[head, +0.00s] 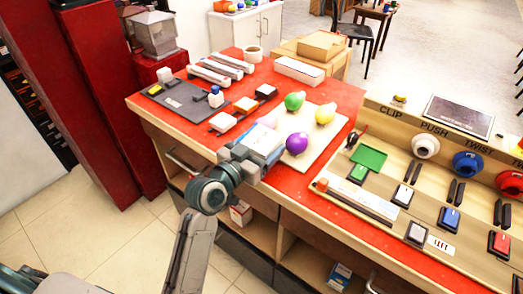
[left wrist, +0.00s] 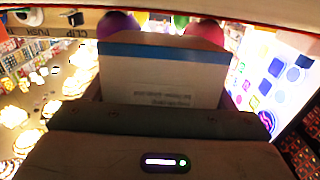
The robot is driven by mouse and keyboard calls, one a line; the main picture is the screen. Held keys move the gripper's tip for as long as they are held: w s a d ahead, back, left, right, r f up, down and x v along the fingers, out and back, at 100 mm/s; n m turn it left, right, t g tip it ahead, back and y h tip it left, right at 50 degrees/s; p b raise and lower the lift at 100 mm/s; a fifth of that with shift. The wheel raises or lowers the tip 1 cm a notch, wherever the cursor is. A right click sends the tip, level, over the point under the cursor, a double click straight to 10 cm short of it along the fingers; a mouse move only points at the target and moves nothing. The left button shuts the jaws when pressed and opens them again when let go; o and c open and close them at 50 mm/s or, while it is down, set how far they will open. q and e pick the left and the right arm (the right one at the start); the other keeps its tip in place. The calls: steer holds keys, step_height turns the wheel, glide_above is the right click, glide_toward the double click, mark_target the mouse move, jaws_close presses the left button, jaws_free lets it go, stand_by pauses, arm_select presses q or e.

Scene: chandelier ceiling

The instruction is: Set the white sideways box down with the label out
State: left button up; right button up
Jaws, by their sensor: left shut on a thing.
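My left gripper (head: 250,160) is shut on a white box (head: 264,140) above the red table top, near its front edge. In the left wrist view the box (left wrist: 160,82) shows a white face with a blue band and small printed lines. The gripper body fills the lower part of that view and hides the rest of the box. In the head view I cannot tell whether the box touches anything below it. My right gripper is not in view.
A pale board (head: 300,154) with a purple ball (head: 297,143), a green one and a yellow one lies beside the box. A long white box (head: 299,69) lies at the back. A control panel (head: 440,190) stands right. Some bare red top (head: 333,91) shows behind the board.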

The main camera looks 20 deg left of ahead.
arm_select(q)
steer(key=shift+f, duration=0.9)
steer(key=o, duration=1.1)
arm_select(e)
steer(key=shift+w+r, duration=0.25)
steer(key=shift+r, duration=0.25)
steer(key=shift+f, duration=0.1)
